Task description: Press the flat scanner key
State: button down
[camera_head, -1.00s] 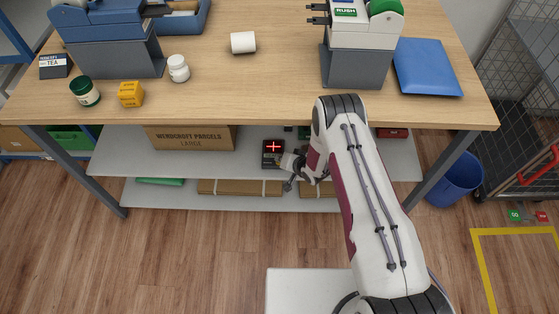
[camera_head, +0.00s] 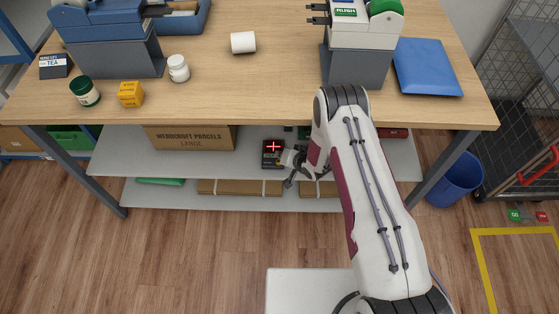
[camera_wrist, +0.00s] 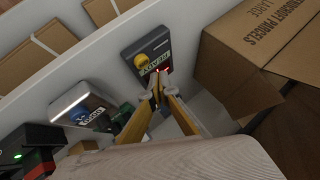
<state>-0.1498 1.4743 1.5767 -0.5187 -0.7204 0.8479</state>
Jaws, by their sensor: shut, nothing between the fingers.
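A dark device with a lit red cross (camera_head: 272,148) sits on the shelf under the counter. In the wrist view it is a dark grey unit (camera_wrist: 138,46) with a round yellow button, a pale printed label (camera_wrist: 154,64) and a red glow beside the label. I cannot make out which part is the flat scanner key. My gripper (camera_wrist: 157,77) is shut and empty, its fingertips at the label and red-glow end of the unit. Whether they touch it I cannot tell. In the head view my gripper (camera_head: 288,180) is just right of the device, partly hidden by my wrist.
A large cardboard parcel box (camera_wrist: 262,50) stands close beside the device. The counter top (camera_head: 210,100) overhangs the shelf.

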jog(key=shift+r, duration=2)
jog(key=shift+d, duration=0.1)
jog(key=s+d+r+n+g+h, duration=0.1)
jog(key=s+d+r+g+h, duration=0.25)
jog(key=s+d+r, duration=0.7)
jog(key=s+d+r+h, duration=0.1)
jog(key=s+d+r, duration=0.15)
jog(key=r, duration=0.65)
jog(key=s+d+r, duration=0.2)
jog(key=s+r, duration=0.1)
jog(key=r, duration=0.7)
jog(key=s+d+r+h, duration=0.1)
jog(key=s+d+r, duration=0.15)
jog(key=r, duration=0.65)
jog(key=s+r+t, duration=0.1)
jog(key=s+r, duration=0.6)
jog(key=s, duration=0.3)
jog(key=s+r, duration=0.8)
jog(key=s, duration=0.2)
jog(key=shift+s+d+n+t, duration=0.2)
jog(key=shift+s+n+t, duration=0.1)
jog(key=shift+n+t, duration=0.1)
